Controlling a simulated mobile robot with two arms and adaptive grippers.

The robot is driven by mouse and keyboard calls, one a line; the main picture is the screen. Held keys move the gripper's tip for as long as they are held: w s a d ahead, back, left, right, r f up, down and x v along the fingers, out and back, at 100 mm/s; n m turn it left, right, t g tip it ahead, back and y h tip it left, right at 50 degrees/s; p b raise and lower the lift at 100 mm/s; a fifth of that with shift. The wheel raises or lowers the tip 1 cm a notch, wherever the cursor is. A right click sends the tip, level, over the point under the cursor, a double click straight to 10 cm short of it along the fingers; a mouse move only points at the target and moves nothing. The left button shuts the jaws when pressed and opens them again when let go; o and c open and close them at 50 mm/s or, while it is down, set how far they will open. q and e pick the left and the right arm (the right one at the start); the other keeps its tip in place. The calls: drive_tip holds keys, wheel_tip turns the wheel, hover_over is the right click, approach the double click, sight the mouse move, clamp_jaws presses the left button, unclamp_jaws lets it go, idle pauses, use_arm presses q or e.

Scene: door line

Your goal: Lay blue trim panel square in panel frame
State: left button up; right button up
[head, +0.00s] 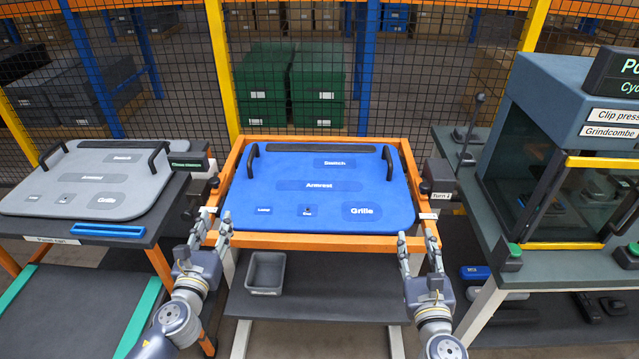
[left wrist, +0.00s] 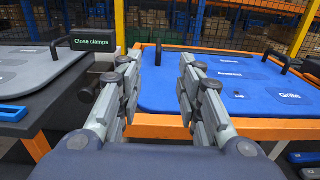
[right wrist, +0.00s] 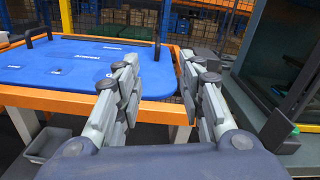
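The blue trim panel (head: 290,200) lies in the orange panel frame (head: 320,241) in the head view, with black handles standing at its left and right ends. It looks roughly square to the frame; its front edge lies close along the front rail. My left gripper (head: 217,222) is open and empty at the frame's front left corner. My right gripper (head: 418,241) is open and empty at the front right corner. Both wrist views show the fingers apart, with the panel beyond them. A "Close clamps" sign (left wrist: 93,42) stands left of the frame.
A grey panel (head: 75,190) lies on the panel cart at left. The clip press (head: 570,150) stands on a table at right. A "Turn" box (head: 438,180) sits by the frame's right side. A grey bin (head: 266,273) rests on the shelf below.

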drive_tip(key=s, duration=0.2)
drive_tip(key=shift+s+a, duration=0.1)
drive_tip(key=shift+s, duration=0.2)
